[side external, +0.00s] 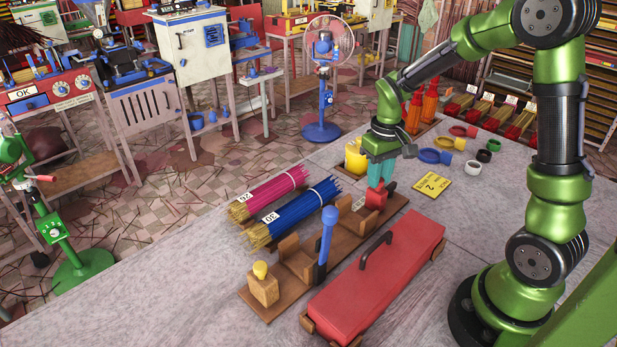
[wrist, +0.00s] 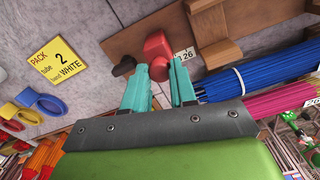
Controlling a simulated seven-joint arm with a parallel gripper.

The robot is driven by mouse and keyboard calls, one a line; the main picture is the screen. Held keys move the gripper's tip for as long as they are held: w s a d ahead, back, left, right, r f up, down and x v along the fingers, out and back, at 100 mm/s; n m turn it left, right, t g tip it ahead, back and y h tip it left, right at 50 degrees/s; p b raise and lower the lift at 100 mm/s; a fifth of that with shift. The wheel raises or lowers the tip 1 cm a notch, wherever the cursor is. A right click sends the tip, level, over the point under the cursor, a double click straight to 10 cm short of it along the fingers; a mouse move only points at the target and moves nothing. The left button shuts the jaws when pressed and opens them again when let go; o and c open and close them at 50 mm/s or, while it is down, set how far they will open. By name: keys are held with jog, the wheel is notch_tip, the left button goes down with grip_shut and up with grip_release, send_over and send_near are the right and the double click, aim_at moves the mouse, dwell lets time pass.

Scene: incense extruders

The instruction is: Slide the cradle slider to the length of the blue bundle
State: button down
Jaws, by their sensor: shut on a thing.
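The wooden cradle (side external: 388,219) lies on the table with upright wooden supports along it. Its red slider (side external: 374,198) is near the far right end; it also shows in the wrist view (wrist: 157,47) beside a small number plate (wrist: 184,54). My gripper (side external: 378,184) points down at the slider with its teal fingers shut on it; in the wrist view the fingertips (wrist: 160,68) are at the red part. The blue bundle (side external: 303,214), tagged 30, lies on the table left of the cradle, outside it. It also shows in the wrist view (wrist: 262,77).
A magenta bundle (side external: 272,190) lies beside the blue one. A blue-handled lever (side external: 326,243) and a yellow-knobbed block (side external: 263,286) stand on the cradle. A red lidded box (side external: 378,278) lies close on its right. A yellow card (side external: 431,186) and coloured rings lie behind.

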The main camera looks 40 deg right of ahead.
jog(key=shift+d, duration=0.55)
jog(key=c, duration=0.9)
grip_release()
jog(key=shift+a, duration=0.1)
notch_tip(320, 180, up, 17)
jog(key=s+a+f+m+t+y, duration=0.1)
jog(key=s+a+t+y, duration=0.1)
jog(key=s+a+t, duration=0.5)
jog(key=s+a, duration=0.4)
jog(key=a, duration=0.2)
jog(key=shift+a, duration=0.25)
